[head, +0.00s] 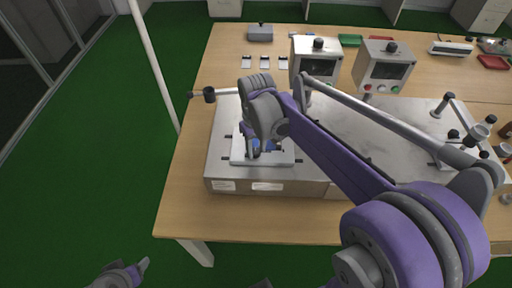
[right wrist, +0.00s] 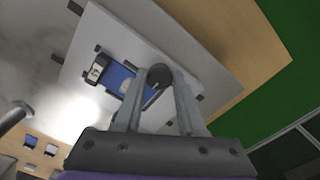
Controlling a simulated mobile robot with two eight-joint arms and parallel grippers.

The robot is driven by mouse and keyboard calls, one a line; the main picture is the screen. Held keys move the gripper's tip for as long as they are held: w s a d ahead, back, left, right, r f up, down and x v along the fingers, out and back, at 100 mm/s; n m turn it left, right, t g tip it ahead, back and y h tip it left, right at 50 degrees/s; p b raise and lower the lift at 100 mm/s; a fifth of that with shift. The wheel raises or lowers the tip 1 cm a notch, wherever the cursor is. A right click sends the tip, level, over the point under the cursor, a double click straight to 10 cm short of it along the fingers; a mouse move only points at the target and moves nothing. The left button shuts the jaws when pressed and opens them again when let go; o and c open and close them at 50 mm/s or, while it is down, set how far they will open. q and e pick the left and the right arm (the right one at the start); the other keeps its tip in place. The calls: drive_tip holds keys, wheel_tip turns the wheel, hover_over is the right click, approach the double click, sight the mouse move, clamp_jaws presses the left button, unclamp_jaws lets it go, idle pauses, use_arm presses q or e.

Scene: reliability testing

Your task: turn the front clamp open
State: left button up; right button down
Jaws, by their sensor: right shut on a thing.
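The front clamp shows in the right wrist view as a round dark knob (right wrist: 160,75) with a thin lever below it. My right gripper (right wrist: 162,84) is shut on this knob, one finger on each side. In the head view my right gripper (head: 254,150) reaches down over the fixture and hides most of the clamp. A blue part (right wrist: 117,78) lies beside the knob on a light plate (right wrist: 205,70). The plate also shows in the head view (head: 285,160). My left gripper (head: 124,277) is at the bottom left, partly cut off, away from the table.
The plate sits on a metal station (head: 222,135) on a wooden table (head: 185,190). Two display boxes with screens (head: 316,58) (head: 383,66) stand behind. A black-ended rod (head: 208,94) sticks out left. Another clamp fixture (head: 440,150) is at the right. Green floor (head: 90,170) is free left.

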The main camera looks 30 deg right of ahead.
sight(256, 151)
idle(0.3)
drive_tip(key=c, duration=0.5)
unclamp_jaws()
drive_tip(key=shift+r, duration=0.1)
wheel_tip(256, 151, up, 11)
drive_tip(key=shift+f+p, duration=0.2)
drive_tip(key=shift+p, duration=0.15)
drive_tip(key=s+a+f+t, duration=0.2)
drive_tip(key=s+a+f, duration=0.1)
drive_tip(key=s+f, duration=0.3)
drive_tip(key=s+a+f+t, duration=0.3)
drive_tip(key=s+f, duration=0.4)
drive_tip(key=s, duration=0.1)
drive_tip(key=shift+a, duration=0.2)
